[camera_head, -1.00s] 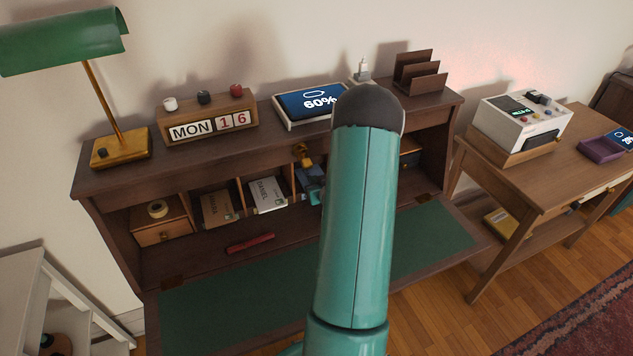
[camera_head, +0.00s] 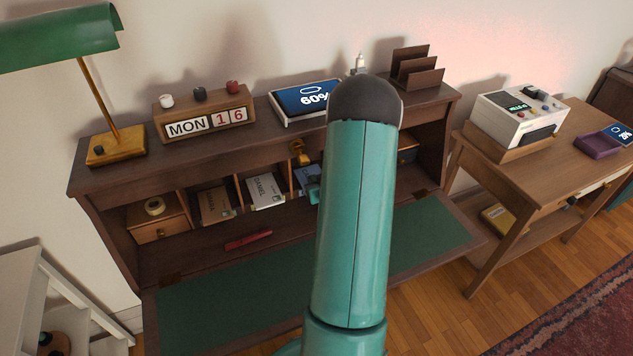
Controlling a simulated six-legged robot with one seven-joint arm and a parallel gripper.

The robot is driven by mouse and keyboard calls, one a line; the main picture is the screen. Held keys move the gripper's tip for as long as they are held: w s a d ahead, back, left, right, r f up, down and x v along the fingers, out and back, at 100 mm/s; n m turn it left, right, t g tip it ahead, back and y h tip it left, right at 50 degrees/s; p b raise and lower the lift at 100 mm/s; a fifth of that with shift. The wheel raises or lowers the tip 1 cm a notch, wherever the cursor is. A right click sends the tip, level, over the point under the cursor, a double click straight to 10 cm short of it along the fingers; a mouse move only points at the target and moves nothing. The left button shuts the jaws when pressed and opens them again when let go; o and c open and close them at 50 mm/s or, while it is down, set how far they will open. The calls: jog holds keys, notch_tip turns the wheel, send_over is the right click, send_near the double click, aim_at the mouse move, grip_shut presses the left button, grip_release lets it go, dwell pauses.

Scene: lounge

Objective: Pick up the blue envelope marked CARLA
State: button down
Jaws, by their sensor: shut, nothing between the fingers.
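A blue envelope (camera_head: 307,176) stands in a slot of the desk's pigeonholes, right of the white envelope marked DANIEL (camera_head: 265,190). Any name on the blue one cannot be read, and its right part is hidden behind my arm. A small teal part of my gripper (camera_head: 314,191) shows at the lower front of the blue envelope, beside my arm. It is shut with nothing held, and its fingertips are mostly hidden. I cannot tell whether it touches the envelope.
A brown envelope (camera_head: 215,203) stands in the left slot. A red object (camera_head: 248,240) lies on the desk floor before the slots. A small brass-coloured thing (camera_head: 298,151) is above the blue envelope. The green writing flap (camera_head: 230,300) is clear. A side table (camera_head: 555,165) stands right.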

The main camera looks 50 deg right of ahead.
jog(key=s+a, duration=0.2)
jog(key=s, duration=0.1)
jog(key=s+a, duration=0.2)
jog(key=s, duration=0.1)
jog(key=s+a, duration=0.2)
jog(key=s, duration=0.2)
jog(key=shift+s+r, duration=0.1)
jog(key=shift+r, duration=0.05)
jog(key=d+g, duration=0.2)
jog(key=s+d+g, duration=0.1)
jog(key=d, duration=0.1)
jog(key=s+d+g, duration=0.1)
jog(key=d+g, duration=0.1)
jog(key=shift+d+r+g, duration=0.15)
jog(key=shift+d+g, duration=0.15)
jog(key=shift+s+d+r+g+y, duration=0.1)
jog(key=shift+s+r+g+y, duration=0.2)
jog(key=shift+g+y, duration=0.2)
jog(key=a+r+n+g+y, duration=0.1)
jog(key=a+r+g+y, duration=0.1)
jog(key=a+r+y, duration=0.3)
jog(key=x, duration=0.9)
jog(key=shift+w, duration=0.3)
jog(key=w, duration=0.1)
jog(key=w+d, duration=0.1)
jog(key=shift+w+d+r, duration=0.15)
jog(key=shift+w+r, duration=0.05)
jog(key=shift+w, duration=0.1)
jog(key=shift+w+d, duration=0.25)
jog(key=shift+w, duration=0.25)
